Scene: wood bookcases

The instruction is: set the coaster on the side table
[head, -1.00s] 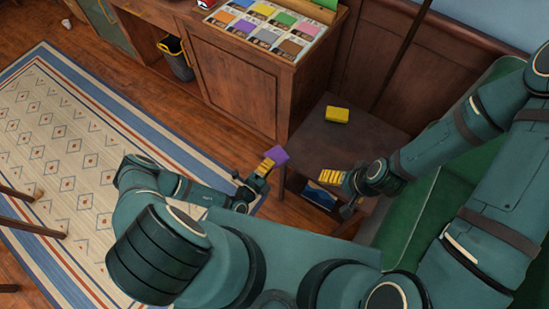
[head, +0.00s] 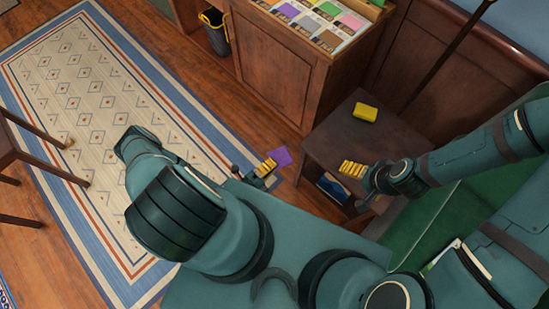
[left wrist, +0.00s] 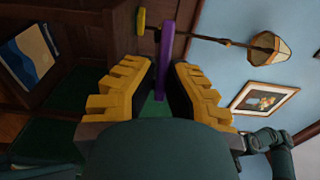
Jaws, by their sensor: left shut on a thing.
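The purple coaster (head: 281,157) is a thin flat square, held in my left gripper (head: 267,167). In the left wrist view the coaster (left wrist: 165,50) shows edge-on between the yellow-padded fingers of my left gripper (left wrist: 160,90). The dark wood side table (head: 335,138) stands just right of the coaster in the head view. The coaster appears to be off the table's left edge; its height against the top is hard to judge. My right gripper (head: 359,185) is empty at the table's front side, with its fingers apart.
A yellow block (head: 365,112) lies on the side table's top; the rest of the top looks clear. A book (head: 332,187) sits on the shelf below. A wooden cabinet (head: 268,70) stands behind, and a green sofa (head: 425,220) is at the right.

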